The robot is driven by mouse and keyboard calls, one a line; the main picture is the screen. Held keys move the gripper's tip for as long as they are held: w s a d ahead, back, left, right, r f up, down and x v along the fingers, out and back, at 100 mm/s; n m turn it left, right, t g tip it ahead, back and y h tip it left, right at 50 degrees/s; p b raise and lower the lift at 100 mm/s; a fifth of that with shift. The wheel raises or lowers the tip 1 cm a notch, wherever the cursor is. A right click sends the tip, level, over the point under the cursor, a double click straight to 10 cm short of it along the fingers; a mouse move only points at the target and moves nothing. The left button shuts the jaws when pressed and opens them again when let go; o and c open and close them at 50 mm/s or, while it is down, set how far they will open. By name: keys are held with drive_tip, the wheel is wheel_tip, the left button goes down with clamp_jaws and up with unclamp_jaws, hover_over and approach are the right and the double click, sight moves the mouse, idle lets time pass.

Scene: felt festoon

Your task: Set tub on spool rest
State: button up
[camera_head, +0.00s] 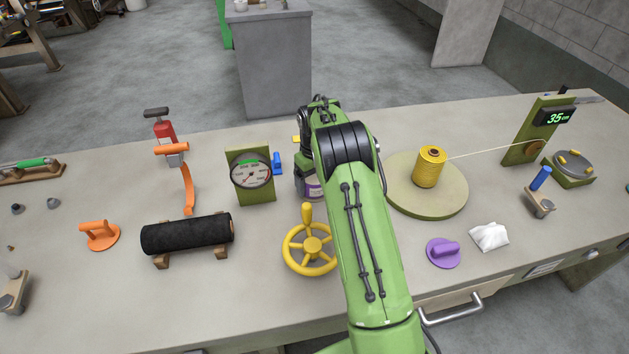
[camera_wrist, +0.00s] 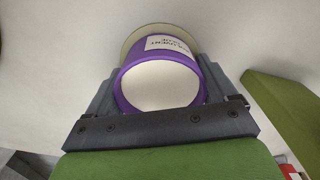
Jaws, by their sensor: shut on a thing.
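The tub (camera_wrist: 160,86) has a purple rim, a white inside or top, and a white printed label. It sits between the two dark fingers of my gripper (camera_wrist: 157,72), which is shut on it. In the head view, part of the purple tub (camera_head: 311,187) shows left of my green arm, which hides most of it and the gripper. A pale round disc with an olive edge (camera_wrist: 133,38) shows beyond the tub; I cannot tell whether they touch. A yellow spool (camera_head: 430,167) stands on a wide olive round plate (camera_head: 400,199) to the right. I cannot tell which round piece is the spool rest.
A green gauge panel (camera_head: 250,176) with a small blue part stands left of the tub. A yellow handwheel (camera_head: 311,245) is in front, and a black roll (camera_head: 187,234) lies in a wooden cradle. A purple handled disc (camera_head: 443,252) and white cloth (camera_head: 489,236) lie right of my arm.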

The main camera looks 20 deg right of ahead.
drive_tip(key=o, duration=1.3)
drive_tip(key=shift+f, duration=0.1)
wheel_tip(320, 180, up, 12)
drive_tip(key=p, duration=0.3)
wheel_tip(320, 180, up, 8)
drive_tip(key=r+t, duration=0.1)
hover_over(314, 178)
drive_tip(key=s+a, duration=0.3)
drive_tip(key=s, duration=0.1)
drive_tip(key=s+a+r+m+t, duration=0.1)
drive_tip(key=s+a+r, duration=0.1)
drive_tip(key=s+r, duration=0.15)
drive_tip(key=s+a+r+t, duration=0.1)
drive_tip(key=s+a+r, duration=0.1)
drive_tip(key=s, duration=0.3)
drive_tip(key=s+a+t, duration=0.1)
drive_tip(key=s, duration=0.6)
drive_tip(key=s+a+f+m, duration=0.1)
drive_tip(key=s, duration=0.6)
drive_tip(key=s+a+f+t, duration=0.1)
drive_tip(key=s, duration=0.7)
drive_tip(key=shift+s+a+f+t, duration=0.1)
drive_tip(key=shift+a+f+t, duration=0.05)
drive_tip(key=shift+a+t, duration=0.15)
